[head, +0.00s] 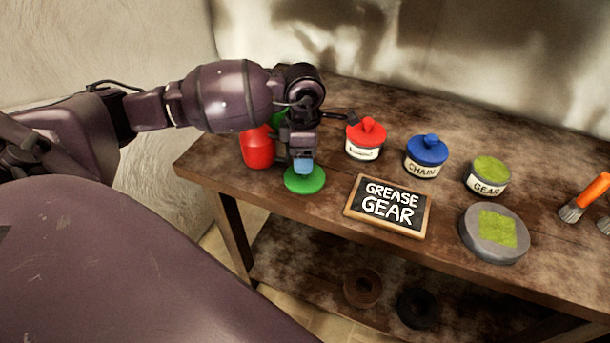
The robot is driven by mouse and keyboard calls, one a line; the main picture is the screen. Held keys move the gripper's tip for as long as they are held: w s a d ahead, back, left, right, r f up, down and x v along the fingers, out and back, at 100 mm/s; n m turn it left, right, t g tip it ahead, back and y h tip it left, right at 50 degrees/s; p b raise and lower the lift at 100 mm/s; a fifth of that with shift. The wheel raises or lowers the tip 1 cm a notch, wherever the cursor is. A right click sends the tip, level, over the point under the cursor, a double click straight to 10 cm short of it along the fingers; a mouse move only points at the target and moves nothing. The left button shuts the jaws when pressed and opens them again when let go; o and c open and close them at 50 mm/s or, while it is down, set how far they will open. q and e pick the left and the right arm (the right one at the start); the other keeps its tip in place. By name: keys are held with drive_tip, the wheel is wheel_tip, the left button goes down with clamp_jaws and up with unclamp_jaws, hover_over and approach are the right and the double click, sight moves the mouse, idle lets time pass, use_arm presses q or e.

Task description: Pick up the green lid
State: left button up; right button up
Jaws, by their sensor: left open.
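The green lid (304,183) lies flat on the wooden workbench near its front edge, left of the chalkboard sign. My left gripper (303,166) points down right over the lid, with its fingertips at or just above the lid's middle. It is open; the gripper hides the lid's centre, and I cannot tell whether the fingers touch it. My right gripper is out of view.
A red container (257,150) stands close left of my gripper, with a partly hidden green thing (279,118) behind. A red-lidded jar (365,139), a blue-lidded jar (427,155), an open gear jar (488,174), a grey dish (494,234) and the sign (388,206) stand right.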

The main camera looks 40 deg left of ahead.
sight(302, 184)
use_arm(q)
wheel_tip(302, 184, down, 4)
drive_tip(key=shift+d+r, duration=0.1)
drive_tip(key=shift+d, duration=0.05)
drive_tip(key=shift+f, duration=0.3)
drive_tip(key=shift+c, duration=0.4)
drive_tip(key=c, duration=0.9)
drive_tip(key=shift+r, duration=0.15)
